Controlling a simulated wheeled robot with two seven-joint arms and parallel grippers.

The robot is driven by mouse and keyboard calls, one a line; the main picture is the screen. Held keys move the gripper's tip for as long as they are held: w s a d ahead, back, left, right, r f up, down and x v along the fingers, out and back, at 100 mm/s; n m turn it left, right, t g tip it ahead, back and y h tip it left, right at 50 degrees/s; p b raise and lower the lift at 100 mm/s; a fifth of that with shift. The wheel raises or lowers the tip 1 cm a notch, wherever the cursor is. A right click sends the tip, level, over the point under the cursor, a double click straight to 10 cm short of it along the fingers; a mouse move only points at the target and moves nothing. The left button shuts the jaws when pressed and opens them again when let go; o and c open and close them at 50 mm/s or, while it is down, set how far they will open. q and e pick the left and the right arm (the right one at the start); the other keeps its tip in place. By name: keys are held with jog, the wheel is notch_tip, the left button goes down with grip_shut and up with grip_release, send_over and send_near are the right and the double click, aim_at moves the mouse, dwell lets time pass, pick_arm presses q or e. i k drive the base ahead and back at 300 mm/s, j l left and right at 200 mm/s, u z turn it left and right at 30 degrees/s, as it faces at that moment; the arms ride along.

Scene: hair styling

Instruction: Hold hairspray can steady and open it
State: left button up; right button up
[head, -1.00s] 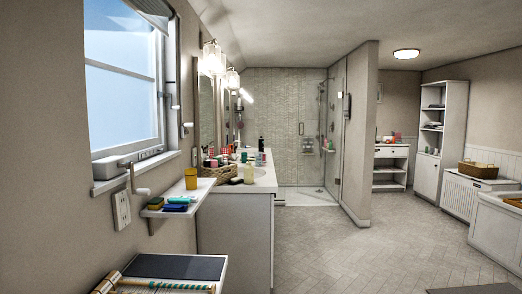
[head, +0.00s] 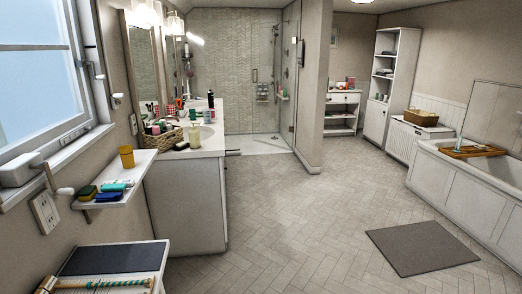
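Several small bottles and containers stand on the white vanity counter (head: 212,140), at the left of the head view. A dark upright bottle (head: 211,98) stands toward the counter's far end. A pale yellowish bottle (head: 194,135) stands near the counter's front edge. The items are too small to tell which, if any, is the hairspray can. Neither of my grippers shows in the head view.
A wicker basket (head: 165,138) holds items on the counter. A wall shelf (head: 125,180) carries a yellow cup (head: 127,157) and sponges. A low white cabinet (head: 110,262) stands at front left. The tiled floor (head: 290,215) is open, with a grey mat (head: 422,248) before the bathtub (head: 465,190).

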aim_at(210, 94)
jog(key=i+l, duration=0.2)
jog(key=i, duration=0.3)
jog(key=i+l+u, duration=0.1)
jog(key=i, duration=0.4)
jog(key=i+l, duration=0.3)
jog(key=i, duration=0.15)
jog(key=i+j, duration=0.1)
jog(key=i, duration=0.5)
jog(key=i+z, duration=0.1)
jog(key=i, duration=0.5)
jog(key=i+j+z, duration=0.1)
jog(key=i, duration=1.1)
jog(key=i+l+u, duration=0.1)
jog(key=i, duration=0.6)
jog(key=i+l, duration=0.1)
jog(key=i, duration=0.55)
jog(key=i+j+u, duration=0.1)
jog(key=i+u, duration=0.15)
jog(key=i, duration=0.7)
jog(key=i+l+u, duration=0.25)
jog(key=i, duration=0.7)
jog(key=j, duration=0.15)
